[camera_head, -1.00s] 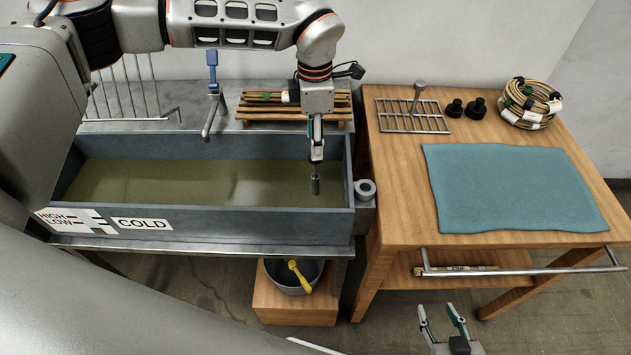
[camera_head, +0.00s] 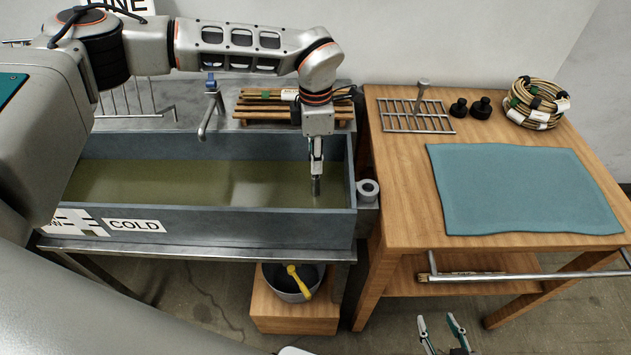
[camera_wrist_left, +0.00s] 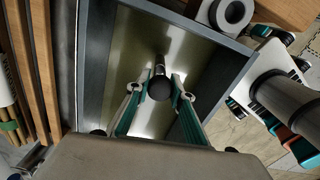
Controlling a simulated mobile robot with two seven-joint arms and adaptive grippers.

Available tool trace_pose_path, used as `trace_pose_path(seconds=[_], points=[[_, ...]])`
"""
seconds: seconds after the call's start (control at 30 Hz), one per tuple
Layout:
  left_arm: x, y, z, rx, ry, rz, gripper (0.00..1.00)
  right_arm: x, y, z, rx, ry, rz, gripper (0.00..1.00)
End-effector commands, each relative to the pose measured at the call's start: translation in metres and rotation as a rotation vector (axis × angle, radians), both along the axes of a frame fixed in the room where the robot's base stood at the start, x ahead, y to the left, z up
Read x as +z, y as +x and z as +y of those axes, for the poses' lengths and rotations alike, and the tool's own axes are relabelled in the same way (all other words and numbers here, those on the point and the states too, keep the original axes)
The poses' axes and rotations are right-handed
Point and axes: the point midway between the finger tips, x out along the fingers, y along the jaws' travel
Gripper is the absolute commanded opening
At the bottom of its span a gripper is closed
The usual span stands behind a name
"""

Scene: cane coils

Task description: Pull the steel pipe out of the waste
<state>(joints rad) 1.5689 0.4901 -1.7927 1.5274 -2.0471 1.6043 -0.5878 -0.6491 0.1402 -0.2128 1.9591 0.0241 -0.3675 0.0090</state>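The steel pipe (camera_head: 316,187) stands upright in the murky water of the trough (camera_head: 250,222), near its right end. In the left wrist view the pipe's dark round top (camera_wrist_left: 160,88) shows between the two fingers. My left gripper (camera_head: 316,172) points straight down over the pipe. Its fingers (camera_wrist_left: 158,84) look open, one on each side of the pipe, with narrow gaps. The waste at the pipe's foot is hidden by the water. My right gripper (camera_head: 440,322) is open and empty at the bottom edge, in front of the bench.
A grey ring (camera_head: 368,191) sits just outside the trough's right wall. A tap (camera_head: 211,113) and a slatted rack (camera_head: 262,108) are behind the trough. The wooden bench to the right holds a teal cloth (camera_head: 520,190), a wire rack (camera_head: 415,116) and cane coils (camera_head: 535,103).

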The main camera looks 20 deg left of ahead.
Motion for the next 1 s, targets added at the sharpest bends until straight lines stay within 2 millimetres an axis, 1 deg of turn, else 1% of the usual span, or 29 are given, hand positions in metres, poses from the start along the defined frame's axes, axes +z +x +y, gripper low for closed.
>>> trace_pose_path(seconds=[0.03,0.07,0.33,0.7,1.0], points=[[0.0,0.0,0.0,0.0,0.0,0.0,0.03,0.0,0.0,0.0,0.0,0.0,0.0,0.4],[0.0,0.0,0.0,0.0,0.0,0.0,0.0,0.0,0.0,0.0,0.0,0.0,0.0,0.4],[0.003,0.0,0.0,0.0,0.0,-0.001,0.0,0.003,0.001,0.0,-0.001,0.0,-0.002,0.4],[0.02,0.0,0.0,0.0,0.001,-0.002,0.0,0.02,0.004,0.0,-0.001,0.001,-0.012,0.4],[0.034,0.0,0.0,0.0,0.0,-0.001,0.0,0.03,0.005,0.0,-0.001,0.001,-0.015,0.4]])
